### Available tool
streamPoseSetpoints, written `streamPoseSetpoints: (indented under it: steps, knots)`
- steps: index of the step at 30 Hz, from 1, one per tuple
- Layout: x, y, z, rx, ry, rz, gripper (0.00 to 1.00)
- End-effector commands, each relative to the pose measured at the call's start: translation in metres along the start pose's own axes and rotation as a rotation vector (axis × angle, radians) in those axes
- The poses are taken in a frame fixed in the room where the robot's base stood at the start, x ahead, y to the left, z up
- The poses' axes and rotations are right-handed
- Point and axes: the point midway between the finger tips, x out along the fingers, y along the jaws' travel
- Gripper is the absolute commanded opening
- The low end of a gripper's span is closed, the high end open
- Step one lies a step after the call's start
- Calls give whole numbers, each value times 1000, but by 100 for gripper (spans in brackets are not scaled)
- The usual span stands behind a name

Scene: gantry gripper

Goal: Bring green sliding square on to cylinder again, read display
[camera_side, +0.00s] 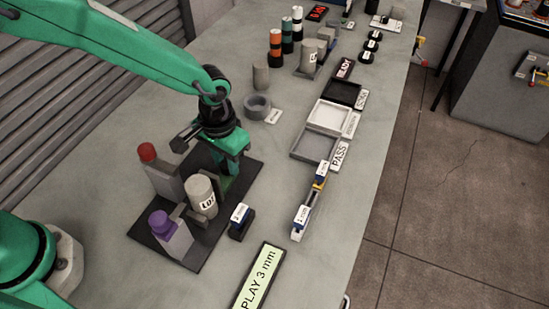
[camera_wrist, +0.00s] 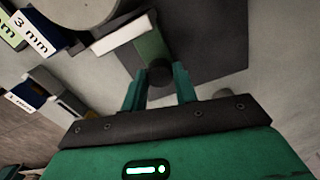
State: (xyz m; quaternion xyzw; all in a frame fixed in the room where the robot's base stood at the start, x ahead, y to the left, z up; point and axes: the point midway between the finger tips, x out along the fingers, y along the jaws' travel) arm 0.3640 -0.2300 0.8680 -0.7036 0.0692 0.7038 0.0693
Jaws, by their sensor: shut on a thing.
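The grey cylinder (camera_side: 202,196), marked with dark letters, stands on a dark base plate (camera_side: 245,172); part of it shows at the top of the wrist view (camera_wrist: 78,8). The green sliding square (camera_wrist: 152,45) has a pale front edge close beside the cylinder; I cannot tell whether they touch. In the side view my gripper (camera_side: 228,158) is above the far end of the plate and mostly hides the green square. In the wrist view my gripper (camera_wrist: 159,84) is shut on the square's dark round knob (camera_wrist: 160,75).
A 3 mm block (camera_side: 240,220) stands beside the plate. A narrow rack (camera_side: 312,200) and grey tray (camera_side: 296,152) are to the right. A grey ring (camera_side: 257,107) stands behind.

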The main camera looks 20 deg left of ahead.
Motion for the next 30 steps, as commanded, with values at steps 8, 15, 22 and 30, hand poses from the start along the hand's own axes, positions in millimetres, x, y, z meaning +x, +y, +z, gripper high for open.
streamPoseSetpoints:
  steps: [8,15,22,30]
  knots:
    - [0,2,5,1,1,0,0]
    - [0,1,5,1,1,0,50]
    - [0,1,5,1,1,0,50]
    - [-11,1,4,0,2,1,50]
